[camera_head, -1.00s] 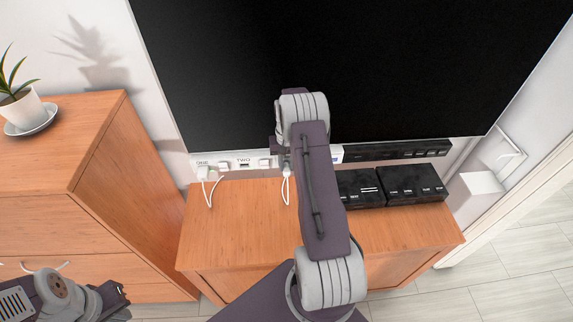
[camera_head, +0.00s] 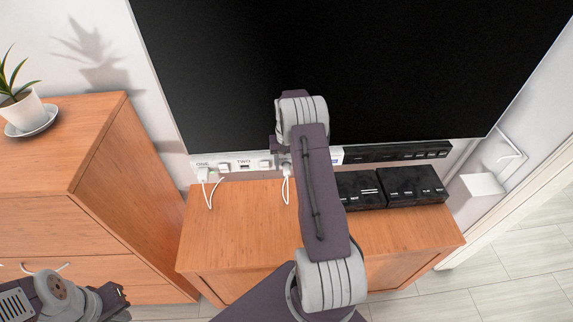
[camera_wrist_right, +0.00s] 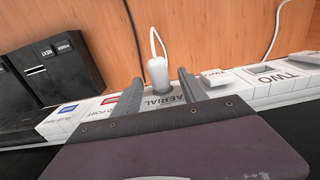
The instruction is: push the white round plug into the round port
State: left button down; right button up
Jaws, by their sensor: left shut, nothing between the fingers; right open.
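The white round plug (camera_wrist_right: 157,72) stands upright at the AERIAL spot on the white connector strip (camera_wrist_right: 120,108), with its white cable rising from the top. The round port is hidden under the plug, and I cannot tell how deep the plug sits. The plug also shows in the head view (camera_head: 286,169), beside my right wrist. My right gripper (camera_wrist_right: 157,84) is open, with one finger on each side of the plug and gaps visible. My left gripper (camera_head: 123,296) is shut and empty at the lower left, in front of the drawer cabinet, far from the plug.
Black boxes (camera_head: 385,187) stand on the wooden low cabinet (camera_head: 235,225). A large black screen (camera_head: 400,60) rises above the strip. A drawer cabinet (camera_head: 125,190) with a potted plant (camera_head: 24,108) stands left.

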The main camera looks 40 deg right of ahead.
notch_tip(320, 180, up, 9)
jog(key=b, duration=0.1)
jog(key=shift+f, duration=0.1)
dwell(0.6)
jog(key=w+a+r+n+t, duration=0.1)
jog(key=w+a+r, duration=0.2)
jog(key=a+r, duration=0.2)
jog(key=s+a+r+n, duration=0.1)
jog(key=s+a+n, duration=0.15)
jog(key=a, duration=0.45)
jog(key=s+a+r+n, duration=0.1)
jog(key=s+a+r, duration=0.15)
jog(key=a, duration=0.45)
jog(key=s+a+f+n, duration=0.1)
jog(key=s+a+f, duration=0.2)
jog(key=s, duration=0.5)
jog(key=s+a+f+n, duration=0.1)
jog(key=s+a+f, duration=0.2)
jog(key=s+f, duration=0.2)
jog(key=s, duration=0.3)
jog(key=shift+s+f, duration=0.15)
jog(key=shift+f, duration=0.1)
jog(key=shift+s+d, duration=0.1)
